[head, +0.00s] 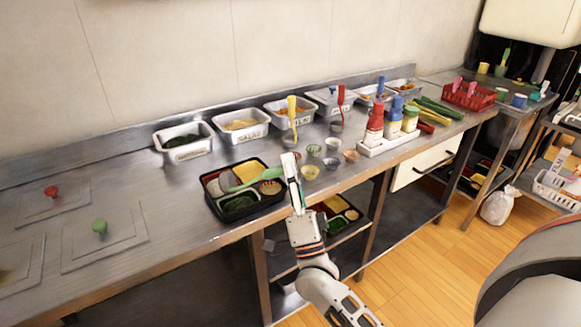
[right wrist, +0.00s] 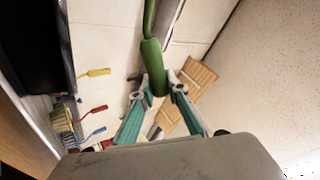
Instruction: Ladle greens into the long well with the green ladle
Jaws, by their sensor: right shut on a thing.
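My right gripper (head: 286,170) is shut on the handle of the green ladle (head: 258,178), which reaches left over the black bento tray (head: 262,208). The ladle handle also shows between the fingers in the right wrist view (right wrist: 151,62). The ladle's bowl end is over the tray; I cannot tell what it holds. Dark greens (head: 239,203) lie in the tray's front-left well, and yellow food (head: 247,170) in a back well. I cannot tell clearly which well is the long one. A labelled white tub (head: 187,154) of dark greens stands behind the tray to the left.
More labelled food tubs (head: 246,133) line the back of the steel counter. Small cups (head: 310,172) stand right of the tray, with a bottle caddy (head: 388,143) beyond. Another tray is on the shelf below.

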